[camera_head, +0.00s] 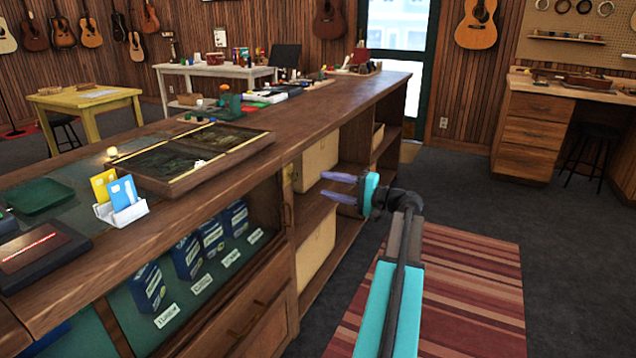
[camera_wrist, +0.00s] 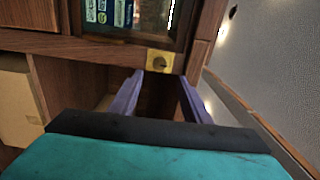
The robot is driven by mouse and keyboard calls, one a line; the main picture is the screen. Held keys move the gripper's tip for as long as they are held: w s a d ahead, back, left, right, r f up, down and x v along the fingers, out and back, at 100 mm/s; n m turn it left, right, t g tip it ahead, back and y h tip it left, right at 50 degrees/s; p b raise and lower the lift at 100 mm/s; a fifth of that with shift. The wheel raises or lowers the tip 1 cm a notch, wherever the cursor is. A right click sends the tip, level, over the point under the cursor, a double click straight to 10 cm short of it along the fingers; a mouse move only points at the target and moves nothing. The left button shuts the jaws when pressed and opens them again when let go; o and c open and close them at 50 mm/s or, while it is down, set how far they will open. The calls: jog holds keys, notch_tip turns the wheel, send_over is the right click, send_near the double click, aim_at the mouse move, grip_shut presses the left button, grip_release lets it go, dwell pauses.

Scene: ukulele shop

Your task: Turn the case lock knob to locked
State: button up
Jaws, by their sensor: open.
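The case lock is a small brass plate (camera_wrist: 160,62) with a dark round knob (camera_wrist: 159,63) at its middle, on the wooden frame of the display case. In the head view the brass plate (camera_head: 289,174) is small on the case's right post. Which way the knob is turned is too small to tell. My gripper (camera_head: 322,184) is open and empty, with its purple fingers pointing at the case front. In the wrist view the fingertips (camera_wrist: 161,77) are spread either side of the plate's lower edge, and the knob lies just beyond them, not between them.
The glass-fronted case (camera_head: 205,250) holds several blue boxes. Open shelves (camera_head: 312,212) with cardboard boxes (camera_head: 317,163) are right of the post, close by my gripper. The counter top (camera_head: 300,112) overhangs above. The striped rug (camera_head: 465,285) and floor to the right are clear.

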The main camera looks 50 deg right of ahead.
jog(key=shift+v, duration=1.85)
